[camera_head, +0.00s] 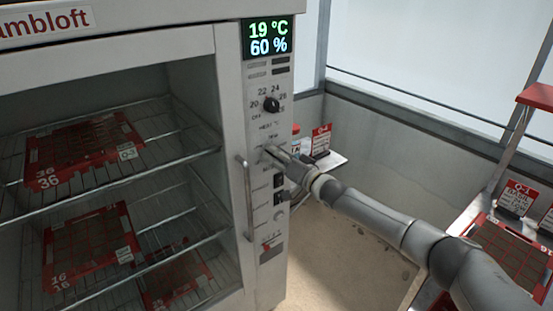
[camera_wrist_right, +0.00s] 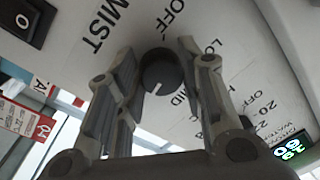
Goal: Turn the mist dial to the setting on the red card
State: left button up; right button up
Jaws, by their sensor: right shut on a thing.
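The mist dial (camera_wrist_right: 160,74) is a dark round knob on the cabinet's white control panel, with a white mark toward the bottom of the picture. The words MIST, OFF, LOW and MID are printed around it. My right gripper (camera_wrist_right: 157,55) has one finger on each side of the knob and is shut on it. In the head view the right gripper (camera_head: 272,153) reaches the panel below the heat dial and hides the mist dial. Red cards stand behind the gripper (camera_head: 321,141) and at the right (camera_head: 517,197); the setting cannot be read. My left gripper is out of view.
The heat dial (camera_head: 271,104) sits just above, under a display (camera_head: 267,39) reading 19 °C and 60 %. A vertical door handle (camera_head: 246,198) stands left of the panel. Rocker switches (camera_head: 280,188) are below. Red trays (camera_head: 84,149) lie on racks inside the cabinet.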

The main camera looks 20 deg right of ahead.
jog(key=shift+f+m, duration=0.1)
jog(key=shift+m, duration=0.4)
jog(key=o, duration=1)
jog(key=v, duration=1.2)
jog(key=shift+d, duration=0.1)
jog(key=shift+f, duration=0.1)
